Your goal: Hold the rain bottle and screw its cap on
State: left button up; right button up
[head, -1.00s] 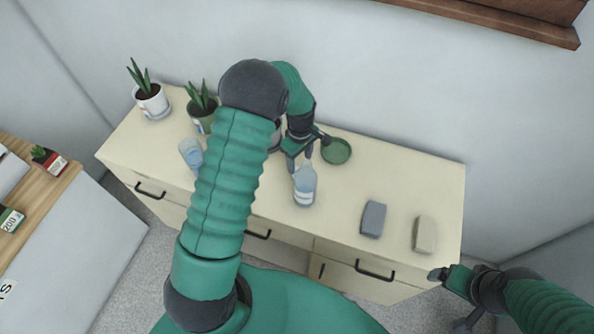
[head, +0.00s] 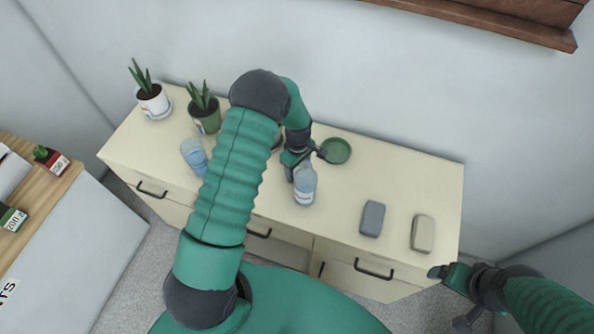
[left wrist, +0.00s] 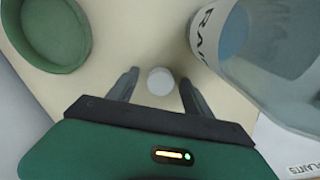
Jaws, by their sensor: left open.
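The rain bottle (head: 304,187), clear and bluish with a white label, stands on the cream cabinet top. It also shows large at the right of the left wrist view (left wrist: 270,60), with "RAI" legible. A small round white cap (left wrist: 160,81) sits between my left fingertips in the left wrist view, with a gap on each side. My left gripper (left wrist: 160,88) is open and points down, just behind the bottle in the head view (head: 303,157). The cap is hidden in the head view. My right gripper (head: 439,272) is off the cabinet's front right; its jaw opening is unclear.
A green round dish (head: 336,150) lies right of my left gripper. A grey block (head: 373,219) and a beige block (head: 422,233) lie to the right. A blue-clear container (head: 193,155) and two potted plants (head: 152,100) (head: 205,118) stand at the left. The cabinet's right rear is clear.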

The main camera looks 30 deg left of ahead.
pick_arm(q)
jog(key=shift+d, duration=0.1)
grip_shut()
jog(key=shift+r, duration=0.1)
notch_tip(320, 180, up, 10)
jog(key=b, duration=0.1)
dwell(0.5)
